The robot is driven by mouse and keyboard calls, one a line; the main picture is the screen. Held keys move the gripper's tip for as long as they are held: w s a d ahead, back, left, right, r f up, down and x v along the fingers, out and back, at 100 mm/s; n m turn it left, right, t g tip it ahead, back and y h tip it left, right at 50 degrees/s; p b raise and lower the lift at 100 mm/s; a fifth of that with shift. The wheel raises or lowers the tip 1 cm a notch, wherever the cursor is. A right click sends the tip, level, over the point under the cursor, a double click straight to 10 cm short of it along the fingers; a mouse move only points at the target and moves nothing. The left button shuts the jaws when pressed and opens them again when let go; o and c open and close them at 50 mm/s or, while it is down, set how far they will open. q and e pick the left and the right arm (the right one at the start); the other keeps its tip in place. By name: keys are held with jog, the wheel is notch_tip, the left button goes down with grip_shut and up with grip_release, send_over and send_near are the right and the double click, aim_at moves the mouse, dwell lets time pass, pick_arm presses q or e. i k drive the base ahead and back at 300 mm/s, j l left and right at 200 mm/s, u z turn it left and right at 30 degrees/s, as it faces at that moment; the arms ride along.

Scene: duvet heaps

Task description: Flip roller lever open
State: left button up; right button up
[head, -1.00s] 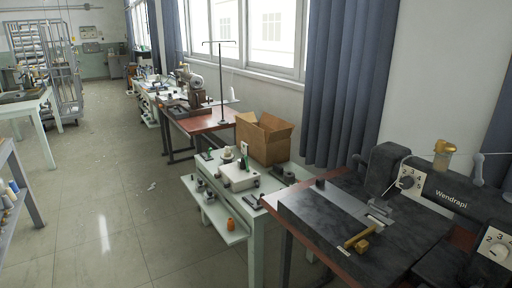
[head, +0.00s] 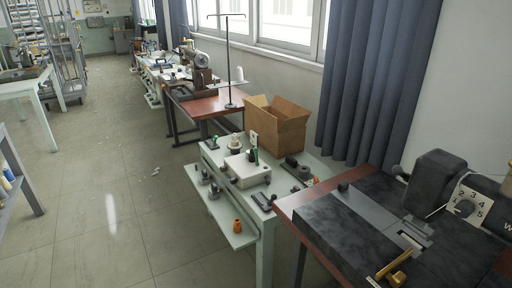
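A dark sewing machine (head: 435,180) stands at the right on a red-brown table. A brass lever (head: 394,264) lies on its dark bed near the bottom right, beside a small brass block. I cannot tell for certain whether this is the roller lever or whether it is open. A grey metal plate (head: 412,238) is set in the bed behind it. Neither of my grippers shows in the head view.
A pale green side table (head: 265,240) holds a white box (head: 247,168), an open cardboard carton (head: 276,124) and several small parts. Another sewing station (head: 205,100) stands behind it. Open tiled floor (head: 110,200) lies to the left, with a shelf at the left edge.

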aim_at(255, 149)
jog(key=i+j+u, duration=0.1)
jog(key=i+j, duration=0.95)
jog(key=i, duration=0.2)
jog(key=i+j+u, duration=0.15)
jog(key=i+j, duration=0.35)
jog(key=i, duration=0.15)
